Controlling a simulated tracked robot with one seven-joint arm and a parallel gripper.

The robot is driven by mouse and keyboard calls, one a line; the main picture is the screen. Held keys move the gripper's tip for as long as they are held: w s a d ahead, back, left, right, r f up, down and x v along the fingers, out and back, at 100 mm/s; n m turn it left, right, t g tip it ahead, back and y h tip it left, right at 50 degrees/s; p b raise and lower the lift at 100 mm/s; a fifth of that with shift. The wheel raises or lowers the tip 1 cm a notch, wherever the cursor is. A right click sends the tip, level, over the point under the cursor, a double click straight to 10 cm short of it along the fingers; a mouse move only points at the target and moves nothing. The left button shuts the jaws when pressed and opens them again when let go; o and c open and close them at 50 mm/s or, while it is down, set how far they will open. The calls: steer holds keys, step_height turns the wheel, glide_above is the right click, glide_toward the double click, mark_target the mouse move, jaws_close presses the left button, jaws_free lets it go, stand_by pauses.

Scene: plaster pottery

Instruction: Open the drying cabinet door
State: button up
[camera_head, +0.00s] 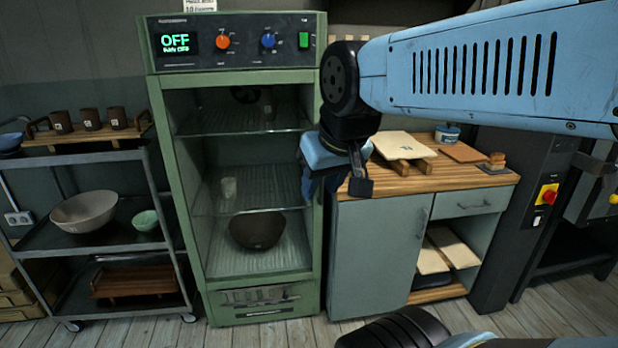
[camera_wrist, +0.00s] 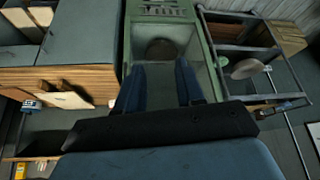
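The drying cabinet (camera_head: 165,130) is tall and green, with an OFF display, an orange knob, a blue knob and a green switch on top. Its inside shows through the front; I cannot tell whether a clear door covers it. I see no door handle; the right edge is partly hidden by my gripper. My gripper (camera_head: 335,186) is in front of the cabinet's right edge, pointing down. In the wrist view my gripper (camera_wrist: 159,66) has its two blue fingers apart with nothing between them, and the cabinet (camera_wrist: 207,50) lies beyond.
A shelf cart (camera_head: 95,255) with bowls and mugs stands left. A workbench (camera_head: 375,240) with a wooden top stands close on the right. Plank floor shows in front.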

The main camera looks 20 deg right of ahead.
steer(key=w+d+f+t+h, duration=0.1)
steer(key=w+d+f+t, duration=0.2)
steer(key=w, duration=0.6)
steer(key=w+d+f, duration=0.3)
steer(key=w+d, duration=0.2)
steer(key=w, duration=0.3)
steer(key=w+d+f+t+h, duration=0.1)
steer(key=w+d+f+t, duration=0.2)
steer(key=w, duration=0.6)
steer(key=w+d+f+m+t, duration=0.1)
steer(key=w+d+f+t, duration=0.2)
steer(key=d+f, duration=0.4)
steer(key=w+d+f+t, duration=0.3)
steer(key=d+f, duration=0.2)
steer(key=f, duration=0.5)
steer(key=w, duration=1.3)
steer(key=shift+w+d+r, duration=0.15)
steer(key=shift+w+d, duration=0.05)
steer(key=shift+d, duration=0.2)
steer(key=shift+c, duration=0.2)
jaws_close()
